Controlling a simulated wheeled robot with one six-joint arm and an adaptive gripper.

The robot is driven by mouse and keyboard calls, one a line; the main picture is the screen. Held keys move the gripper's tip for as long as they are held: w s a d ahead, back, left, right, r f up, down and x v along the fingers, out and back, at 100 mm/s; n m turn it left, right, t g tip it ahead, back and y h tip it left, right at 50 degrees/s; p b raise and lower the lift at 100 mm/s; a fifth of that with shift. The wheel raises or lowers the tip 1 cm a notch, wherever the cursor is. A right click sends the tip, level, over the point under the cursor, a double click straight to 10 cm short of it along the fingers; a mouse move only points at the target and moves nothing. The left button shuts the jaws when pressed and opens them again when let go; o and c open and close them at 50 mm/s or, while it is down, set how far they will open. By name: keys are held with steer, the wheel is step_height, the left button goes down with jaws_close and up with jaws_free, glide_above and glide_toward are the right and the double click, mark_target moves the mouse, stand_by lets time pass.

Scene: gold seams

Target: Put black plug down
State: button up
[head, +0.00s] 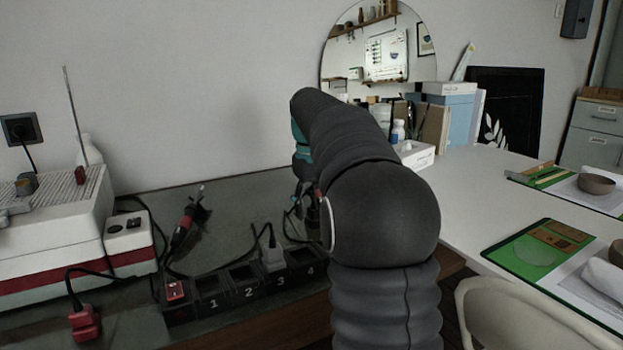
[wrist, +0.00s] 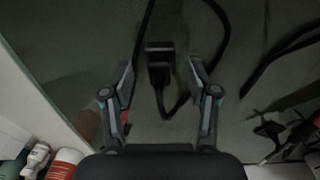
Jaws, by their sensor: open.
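In the wrist view the black plug (wrist: 158,62) lies on the dark grey mat (wrist: 75,70), with its black cable looping beside it. My gripper (wrist: 160,68) is open, with one finger on each side of the plug and a visible gap to both. In the head view my gripper (head: 302,195) is mostly hidden behind my own arm, above the mat near the strip's right end. I cannot make out the black plug there.
A black power strip (head: 227,300) with numbered sockets runs along the front edge; a grey plug (head: 272,257) stands by number 3. A red plug (head: 85,323) lies at front left. A red-handled iron (head: 184,228) and white-and-red machine (head: 50,240) are left.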

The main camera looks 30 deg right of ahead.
mark_target(311, 208)
step_height(311, 208, up, 12)
steer(key=p, duration=0.1)
steer(key=shift+a+p, duration=0.2)
steer(key=shift+p, duration=0.2)
stand_by(0.3)
